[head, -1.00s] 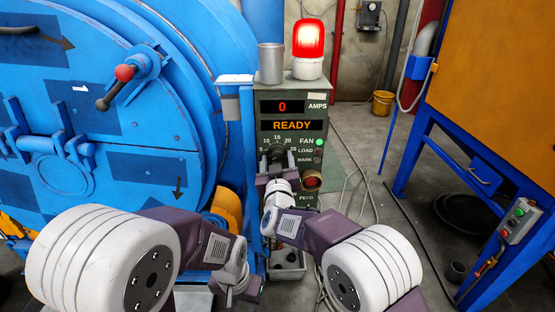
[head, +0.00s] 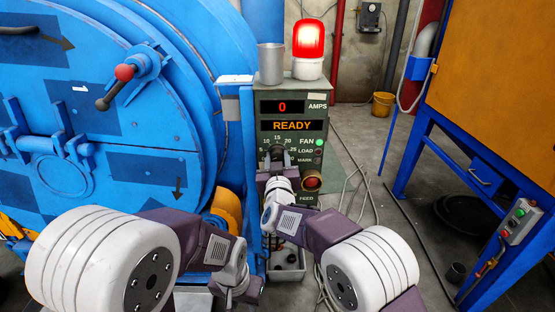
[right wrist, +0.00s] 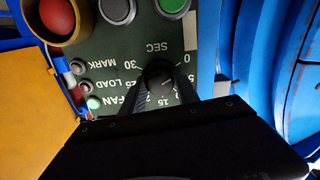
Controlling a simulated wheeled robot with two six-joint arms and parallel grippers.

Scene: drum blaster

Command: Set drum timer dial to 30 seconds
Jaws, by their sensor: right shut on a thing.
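The timer dial is a dark knob on the green control panel (head: 291,125), below the READY display. Its scale shows 10, 15, 20, 25 and 30 around it. In the right wrist view the black knob (right wrist: 160,74) shows upside down, with 0, 15, 30 and SEC legible. My right gripper (head: 277,155) is at the dial, its fingers (right wrist: 158,88) shut on either side of the knob. I cannot read the exact pointer setting. My left gripper (head: 232,292) hangs low at the left, away from the panel; its fingers cannot be made out.
The blue drum machine (head: 100,110) stands close on the left. A lit red beacon (head: 308,48) and a grey metal cup (head: 271,63) sit on the panel. Cables lie on the floor to the right. A blue frame with an orange panel (head: 495,75) stands further right.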

